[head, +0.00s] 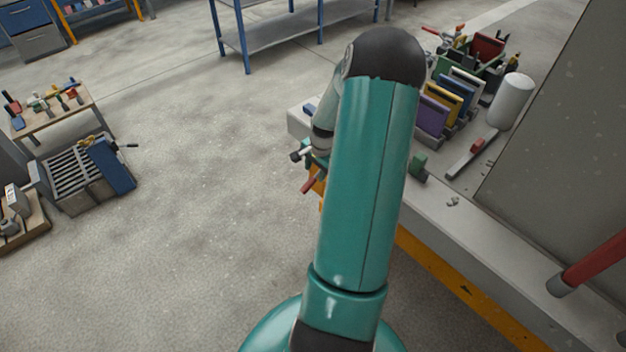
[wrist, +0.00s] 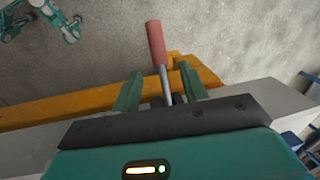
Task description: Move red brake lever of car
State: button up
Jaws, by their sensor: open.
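The brake lever has a red grip (wrist: 156,42) and a thin metal shaft. In the wrist view it stands between my gripper's two green fingers, grip beyond the fingertips. My gripper (wrist: 159,74) is open, with a gap on each side of the shaft. The lever's base is hidden behind the gripper's dark front edge. In the head view, a small red piece, apparently the lever (head: 308,185), shows left of my teal arm, beside the yellow edge. My gripper is mostly hidden there by the arm.
A grey bench (head: 450,222) with a yellow side runs along the right. It carries coloured panels (head: 433,113), a white cylinder (head: 511,101) and tools. A red bar (head: 597,262) juts in at right. Open floor lies left, before a blue-sided crate (head: 110,165).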

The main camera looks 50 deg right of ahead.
aim_at(313, 177)
jog(key=f, duration=0.4)
jog(key=w+f, duration=0.1)
jog(key=f, duration=0.1)
grip_shut()
